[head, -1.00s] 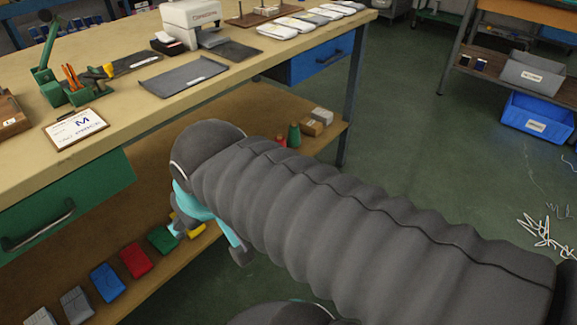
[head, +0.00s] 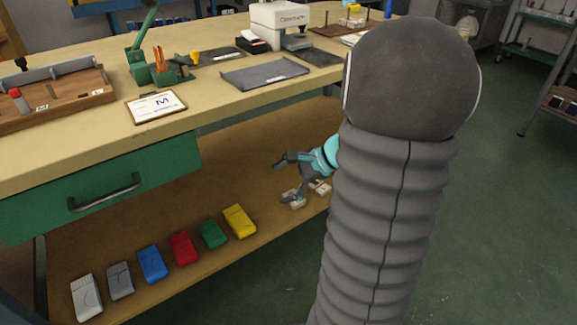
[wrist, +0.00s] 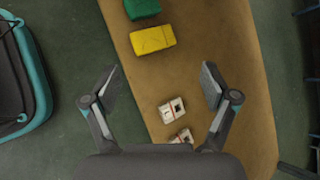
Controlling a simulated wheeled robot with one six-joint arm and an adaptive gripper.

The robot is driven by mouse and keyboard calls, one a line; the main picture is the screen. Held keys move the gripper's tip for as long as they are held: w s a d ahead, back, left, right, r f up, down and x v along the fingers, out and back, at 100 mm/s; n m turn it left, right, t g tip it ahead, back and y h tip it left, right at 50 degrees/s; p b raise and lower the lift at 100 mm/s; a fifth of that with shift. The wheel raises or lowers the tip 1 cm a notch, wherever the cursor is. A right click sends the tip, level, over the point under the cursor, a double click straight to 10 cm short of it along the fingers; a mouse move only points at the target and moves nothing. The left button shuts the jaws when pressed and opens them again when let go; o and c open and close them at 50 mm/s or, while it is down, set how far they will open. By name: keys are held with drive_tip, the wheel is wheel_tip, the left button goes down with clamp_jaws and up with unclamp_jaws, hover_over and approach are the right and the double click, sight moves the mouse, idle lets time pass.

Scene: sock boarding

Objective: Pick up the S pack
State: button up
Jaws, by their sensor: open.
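Two small whitish packs lie close together on the wooden lower shelf (head: 150,205). In the wrist view the farther pack (wrist: 173,110) and the nearer pack (wrist: 181,137) lie below and between my open fingers. In the head view one pack (head: 294,199) shows under a finger and the other (head: 322,188) is just right of it. No size letter is readable on either, so I cannot tell which is the S pack. My gripper (head: 283,182) is open and empty above them; its fingers also show wide apart in the wrist view (wrist: 160,88).
A yellow pack (head: 239,221) and a green pack (head: 212,234) lie left of the whitish packs, with red, blue and grey ones beyond. The bench top (head: 215,95) overhangs the shelf. A green drawer (head: 100,190) hangs at left.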

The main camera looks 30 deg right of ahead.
drive_tip(key=w+d+f+m+t+b, duration=0.15)
drive_tip(key=d+f+m+t, duration=0.25)
drive_tip(key=d+f+m, duration=0.6)
drive_tip(key=m+t+h, duration=0.3)
drive_tip(key=m+h, duration=0.1)
drive_tip(key=m, duration=0.1)
approach(322, 187)
drive_tip(key=shift+h, duration=0.3)
drive_tip(key=x, duration=0.2)
drive_tip(key=b+x, duration=0.1)
drive_tip(key=x, duration=0.1)
drive_tip(key=shift+w+a+r, duration=0.1)
drive_tip(key=shift+w+r, duration=0.1)
drive_tip(key=shift+r, duration=0.1)
drive_tip(key=shift+f+x, duration=0.25)
drive_tip(key=shift+x, duration=2.3)
drive_tip(key=shift+s+a, duration=0.15)
drive_tip(key=c, duration=1.2)
